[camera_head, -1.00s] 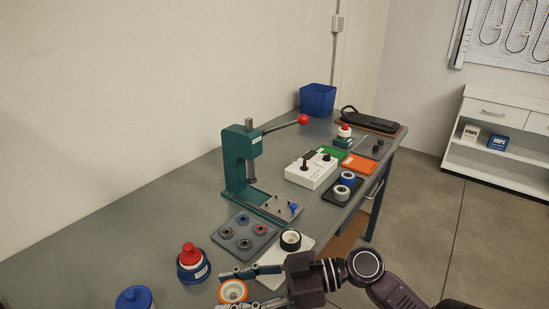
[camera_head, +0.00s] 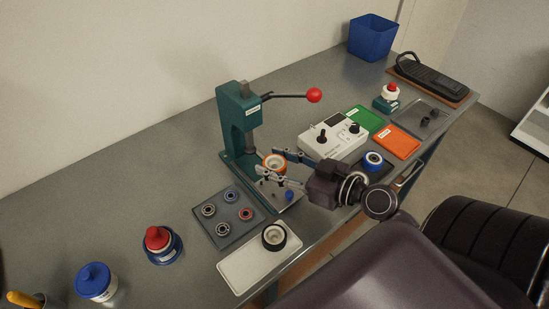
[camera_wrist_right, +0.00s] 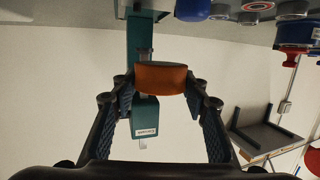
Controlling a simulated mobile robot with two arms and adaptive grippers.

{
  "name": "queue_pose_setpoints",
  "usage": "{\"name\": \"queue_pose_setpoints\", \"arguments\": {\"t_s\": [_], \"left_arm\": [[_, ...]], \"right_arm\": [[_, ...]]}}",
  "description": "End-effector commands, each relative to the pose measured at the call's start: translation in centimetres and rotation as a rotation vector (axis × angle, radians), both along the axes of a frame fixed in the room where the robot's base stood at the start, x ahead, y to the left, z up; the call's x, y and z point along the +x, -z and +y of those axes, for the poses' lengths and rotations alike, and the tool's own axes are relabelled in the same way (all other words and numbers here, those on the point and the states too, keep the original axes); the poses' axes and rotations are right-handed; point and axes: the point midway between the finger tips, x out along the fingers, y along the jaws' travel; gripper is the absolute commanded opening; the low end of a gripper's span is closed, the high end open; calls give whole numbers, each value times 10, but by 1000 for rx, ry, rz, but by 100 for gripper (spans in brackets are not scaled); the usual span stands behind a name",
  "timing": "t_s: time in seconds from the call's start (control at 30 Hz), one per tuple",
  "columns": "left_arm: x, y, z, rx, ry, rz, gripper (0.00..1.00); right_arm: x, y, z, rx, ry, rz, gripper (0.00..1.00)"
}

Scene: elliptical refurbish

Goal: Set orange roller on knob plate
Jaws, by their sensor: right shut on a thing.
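In the right wrist view the roller (camera_wrist_right: 161,79) sits between the two fingertips (camera_wrist_right: 160,88). The gripper holds it at the front of the green press, over the grey metal knob plate (camera_head: 292,205) on the press base. A small blue knob (camera_head: 289,196) stands on the plate's near side, just below the fingers. The roller and fingers hide part of the plate; whether the roller touches it I cannot tell. My left gripper is not in view.
The green press (camera_head: 232,125) has a lever with a red ball (camera_head: 314,95). A grey tray of small rings (camera_head: 225,232), a white pad (camera_head: 240,272) with a black-rimmed roller (camera_head: 274,236), and a white control box (camera_head: 325,146) stand close by. Bare bench lies behind the press.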

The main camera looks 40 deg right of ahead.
Motion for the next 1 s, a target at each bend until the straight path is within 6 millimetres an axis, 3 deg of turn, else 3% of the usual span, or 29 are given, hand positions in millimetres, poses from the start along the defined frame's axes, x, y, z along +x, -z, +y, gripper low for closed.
{"name": "queue_pose_setpoints", "arguments": {"t_s": [0.5, 1.0], "left_arm": [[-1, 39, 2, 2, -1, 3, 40], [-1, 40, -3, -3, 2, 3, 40]], "right_arm": [[0, 50, 0, 1, -2, 0, 13], [0, 52, 0, -1, -2, 1, 13]]}}
